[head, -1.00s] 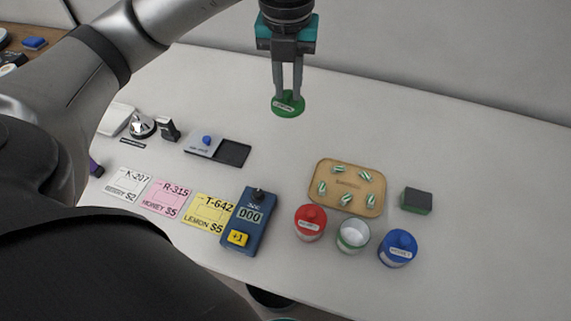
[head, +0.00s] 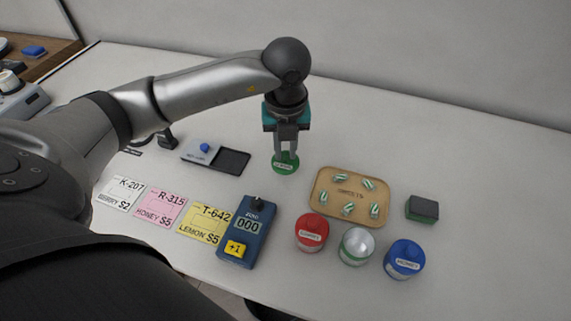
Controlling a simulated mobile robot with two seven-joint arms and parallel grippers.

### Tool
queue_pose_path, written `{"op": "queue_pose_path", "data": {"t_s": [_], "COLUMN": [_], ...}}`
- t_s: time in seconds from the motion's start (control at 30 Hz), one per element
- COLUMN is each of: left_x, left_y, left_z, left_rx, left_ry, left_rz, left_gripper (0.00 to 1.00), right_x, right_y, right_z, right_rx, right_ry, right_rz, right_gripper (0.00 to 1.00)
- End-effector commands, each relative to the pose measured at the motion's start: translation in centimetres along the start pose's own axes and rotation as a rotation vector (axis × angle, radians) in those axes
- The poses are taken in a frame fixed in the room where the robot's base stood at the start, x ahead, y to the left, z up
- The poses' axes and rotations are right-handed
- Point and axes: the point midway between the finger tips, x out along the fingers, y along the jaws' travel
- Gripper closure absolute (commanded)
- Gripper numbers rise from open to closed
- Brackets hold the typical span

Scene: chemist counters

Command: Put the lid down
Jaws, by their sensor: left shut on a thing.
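The green lid (head: 286,165) with a small white label is held by my left gripper (head: 286,152), which is shut on it from above. The open jar (head: 356,247), white with a green band, stands uncovered at the front between a red-lidded jar (head: 311,233) and a blue-lidded jar (head: 404,259). My right gripper is not in view.
A wooden tray (head: 326,211) of several striped sweets lies right of the lid. A green and black block (head: 422,208) is farther right. A blue counter device (head: 246,233), price cards (head: 162,207) and a grey-black tray (head: 234,161) are to the left. The back right counter is clear.

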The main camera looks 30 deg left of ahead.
Motion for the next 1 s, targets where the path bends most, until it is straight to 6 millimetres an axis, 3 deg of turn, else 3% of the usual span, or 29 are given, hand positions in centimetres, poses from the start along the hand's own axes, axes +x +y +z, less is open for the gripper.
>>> {"op": "queue_pose_path", "data": {"t_s": [0.17, 0.4, 0.77, 0.8, 1.0], "left_x": [1.2, 4.6, 5.0, 5.0, 4.9], "left_y": [0.0, 0.0, 0.0, 0.0, 0.0], "left_z": [-0.2, -0.6, -0.6, -0.6, -0.6], "left_rx": [0.000, -0.001, 0.000, 0.000, 0.000], "left_ry": [0.000, 0.001, -0.001, -0.001, -0.001], "left_rz": [-0.001, 0.001, -0.001, -0.001, -0.001], "left_gripper": [1.00, 1.00, 1.00, 0.78, 0.55], "right_x": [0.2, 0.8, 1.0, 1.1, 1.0], "right_y": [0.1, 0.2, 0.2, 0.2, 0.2], "right_z": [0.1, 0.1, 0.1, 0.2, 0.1], "right_rx": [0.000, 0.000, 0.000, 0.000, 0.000], "right_ry": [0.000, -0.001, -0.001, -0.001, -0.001], "right_rz": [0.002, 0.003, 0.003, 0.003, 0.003], "right_gripper": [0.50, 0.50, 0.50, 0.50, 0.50]}}
